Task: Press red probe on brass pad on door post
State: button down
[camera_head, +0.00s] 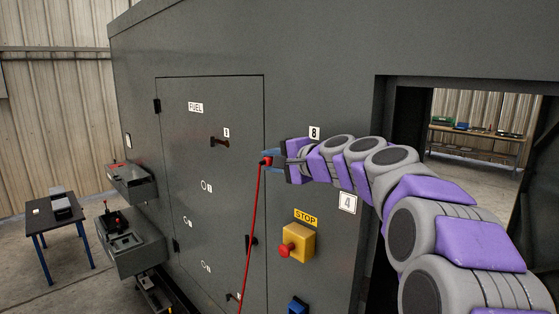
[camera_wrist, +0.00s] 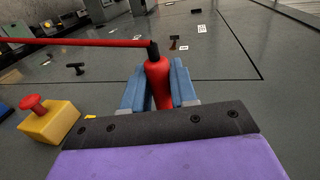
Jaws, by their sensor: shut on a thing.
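My gripper (camera_head: 272,158) is shut on the red probe (camera_head: 267,161), in front of the dark grey wall near the right edge of the closed FUEL door. In the wrist view the probe (camera_wrist: 158,85) sits between the blue fingers (camera_wrist: 183,88), its black end pointing away from my wrist. A red cable (camera_head: 254,225) hangs from it in the head view and runs left in the wrist view. I cannot make out the brass pad in either view. The post (camera_head: 333,245) lies between the closed door and the open doorway, partly hidden by my arm.
A yellow box with a red stop button (camera_head: 297,243) sticks out below my gripper. A blue box (camera_head: 298,305) is lower. The closed door (camera_head: 190,130) has a dark handle (camera_head: 220,142). Trays (camera_head: 133,183) jut out at left. The doorway at right shows a workbench (camera_head: 480,138).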

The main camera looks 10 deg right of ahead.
jog(key=shift+w+d+r, duration=0.1)
jog(key=shift+w, duration=0.15)
jog(key=shift+w+d, duration=0.25)
jog(key=shift+w+d+p, duration=0.2)
jog(key=shift+w+d, duration=0.15)
jog(key=shift+d, duration=0.3)
jog(key=shift+w+d+p, duration=0.2)
jog(key=shift+w+d, duration=0.2)
jog(key=shift+d, duration=0.25)
jog(key=shift+w+d+p, duration=0.2)
jog(key=shift+w+d, duration=0.15)
jog(key=shift+d, duration=0.3)
jog(key=shift+s+d, duration=0.2)
jog(key=shift+d, duration=0.4)
jog(key=shift+s+d, duration=0.15)
jog(key=shift+d, duration=0.4)
jog(key=shift+a, duration=0.1)
jog(key=shift+a+r, duration=0.1)
jog(key=shift+a, duration=0.05)
